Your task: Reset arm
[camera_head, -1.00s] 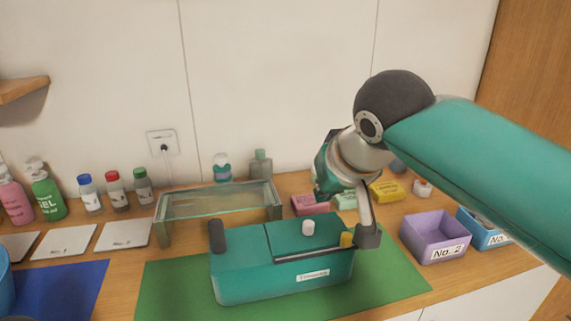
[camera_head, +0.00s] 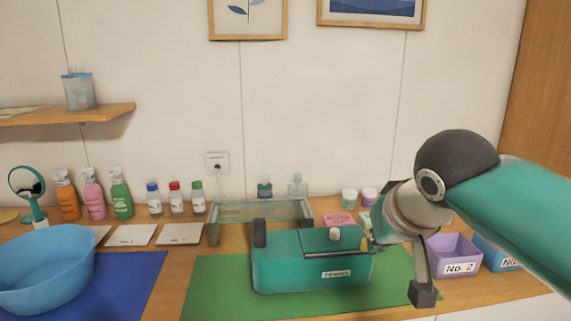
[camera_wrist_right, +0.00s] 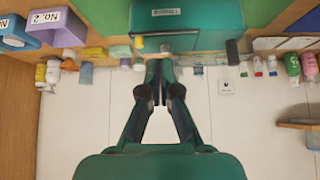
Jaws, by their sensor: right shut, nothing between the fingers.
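My right gripper (camera_wrist_right: 160,72) is shut and empty in the right wrist view, its fingers together near the teal box. In the head view my right arm comes in from the right, and its wrist hangs beside the right end of the box; the fingertips are mostly hidden there. The teal box (camera_head: 290,272) has a label on its front, a dark post at its left and a white knob on top. It stands on the green mat (camera_head: 215,285). The box also shows upside down in the right wrist view (camera_wrist_right: 205,15). My left gripper is not in view.
A glass-topped stand (camera_head: 260,210) is behind the box. The purple No. 2 bin (camera_head: 452,268) and a blue bin (camera_head: 497,258) stand at the right. A blue basin (camera_head: 45,275) is on the blue mat (camera_head: 140,285). Several bottles line the wall.

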